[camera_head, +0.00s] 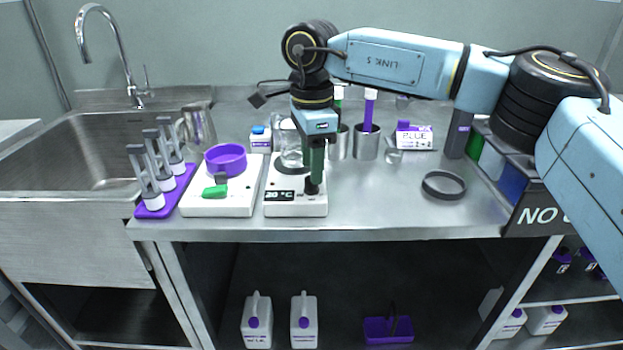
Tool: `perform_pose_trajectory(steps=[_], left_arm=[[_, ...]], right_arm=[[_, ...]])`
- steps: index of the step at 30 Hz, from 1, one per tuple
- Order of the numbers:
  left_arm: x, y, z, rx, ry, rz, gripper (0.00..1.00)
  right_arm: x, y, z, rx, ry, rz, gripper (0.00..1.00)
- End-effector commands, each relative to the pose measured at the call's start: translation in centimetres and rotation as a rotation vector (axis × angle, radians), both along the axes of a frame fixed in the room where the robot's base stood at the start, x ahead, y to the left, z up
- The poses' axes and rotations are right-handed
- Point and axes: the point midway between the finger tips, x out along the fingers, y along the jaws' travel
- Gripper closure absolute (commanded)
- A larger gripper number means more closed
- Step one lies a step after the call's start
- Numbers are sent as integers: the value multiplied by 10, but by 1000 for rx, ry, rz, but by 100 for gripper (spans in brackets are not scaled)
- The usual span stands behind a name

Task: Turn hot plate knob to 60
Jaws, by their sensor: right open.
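The white hot plate (283,208) stands near the front edge of the steel counter, with a glass beaker (290,150) on its dark round plate. Its small black display (279,196) shows a temperature in °C; the digits are too small to read surely. My right gripper (313,186) points down over the right front of the hot plate, its dark fingers at the knob area. The fingers hide the knob, so its angle does not show. The right gripper is open. My left gripper is not in view.
Left of the hot plate is a white device (235,203) with a purple ring and green switch, then a purple rack (155,207). Metal cups (366,147) stand behind. A black ring (443,185) lies to the right. The counter between is clear.

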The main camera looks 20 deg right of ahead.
Motion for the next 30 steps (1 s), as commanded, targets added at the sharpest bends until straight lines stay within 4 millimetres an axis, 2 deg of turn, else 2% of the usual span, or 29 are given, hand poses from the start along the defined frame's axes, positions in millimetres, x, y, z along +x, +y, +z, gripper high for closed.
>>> perform_pose_trajectory(steps=[1,6,17,27,30], left_arm=[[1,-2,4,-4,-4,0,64],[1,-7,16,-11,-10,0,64],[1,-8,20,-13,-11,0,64],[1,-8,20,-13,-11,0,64],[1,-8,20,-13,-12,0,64]], right_arm=[[0,0,-10,-1,2,0,55],[0,0,-24,1,1,0,55],[0,0,-28,1,0,0,55],[0,0,-28,1,0,0,98],[0,0,-27,1,0,-1,100]])
